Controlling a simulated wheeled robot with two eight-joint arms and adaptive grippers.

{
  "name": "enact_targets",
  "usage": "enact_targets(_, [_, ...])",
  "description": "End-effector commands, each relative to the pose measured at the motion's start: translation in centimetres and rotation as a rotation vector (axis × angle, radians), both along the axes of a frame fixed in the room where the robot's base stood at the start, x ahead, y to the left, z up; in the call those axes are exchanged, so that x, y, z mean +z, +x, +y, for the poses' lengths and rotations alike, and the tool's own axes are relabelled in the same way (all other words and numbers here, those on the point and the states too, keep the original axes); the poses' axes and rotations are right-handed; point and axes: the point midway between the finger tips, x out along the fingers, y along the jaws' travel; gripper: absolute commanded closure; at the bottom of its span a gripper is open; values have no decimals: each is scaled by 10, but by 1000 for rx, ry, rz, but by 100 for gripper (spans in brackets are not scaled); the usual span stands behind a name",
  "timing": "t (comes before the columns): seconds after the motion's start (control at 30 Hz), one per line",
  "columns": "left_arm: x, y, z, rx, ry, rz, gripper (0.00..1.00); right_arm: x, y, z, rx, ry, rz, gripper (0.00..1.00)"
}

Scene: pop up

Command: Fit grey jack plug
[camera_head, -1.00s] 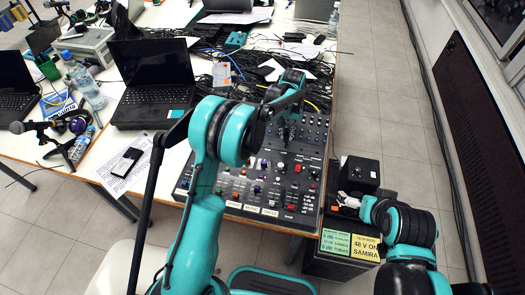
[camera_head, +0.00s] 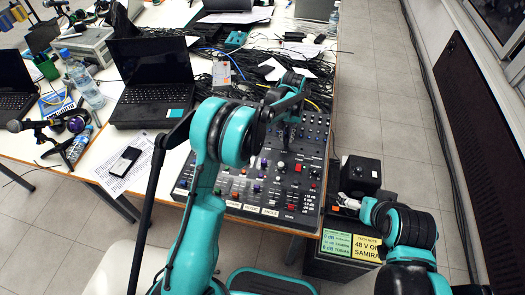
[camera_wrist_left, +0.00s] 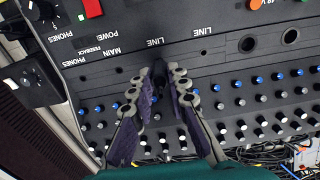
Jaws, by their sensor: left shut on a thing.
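The black mixing console (camera_head: 310,150) lies at the near right end of the table, with rows of knobs and coloured buttons. My left gripper (camera_head: 284,138) hangs over its upper right part. In the left wrist view the two fingers (camera_wrist_left: 159,72) converge and are shut on a small dark piece, the jack plug (camera_wrist_left: 158,68), mostly hidden between the tips. The tips are at the panel strip marked LINE (camera_wrist_left: 200,62), just below the lettering. I cannot tell whether the plug is in a socket.
A black box (camera_head: 359,174) and a case with green and yellow labels (camera_head: 350,243) stand right of the table. An open laptop (camera_head: 150,80) and tangled cables (camera_head: 210,70) lie left of and behind the console. Two larger round openings (camera_wrist_left: 248,44) show on the panel.

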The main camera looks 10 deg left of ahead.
Motion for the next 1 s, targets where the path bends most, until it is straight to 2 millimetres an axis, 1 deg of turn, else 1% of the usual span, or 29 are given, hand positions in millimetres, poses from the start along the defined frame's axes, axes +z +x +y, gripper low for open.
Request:
enact_targets(0.5, [-17,0,0,0,0,0,100,-12,0,0,0,0,0,0])
enact_targets(0.9, [-18,0,0,0,0,0,100,-12,0,0,0,0,0,0])
enact_targets(0.93, [-18,0,0,0,0,0,76,-12,0,0,0,0,0,0])
enact_targets(1.0, [-18,0,0,0,0,0,60,-12,0,0,0,0,0,0])
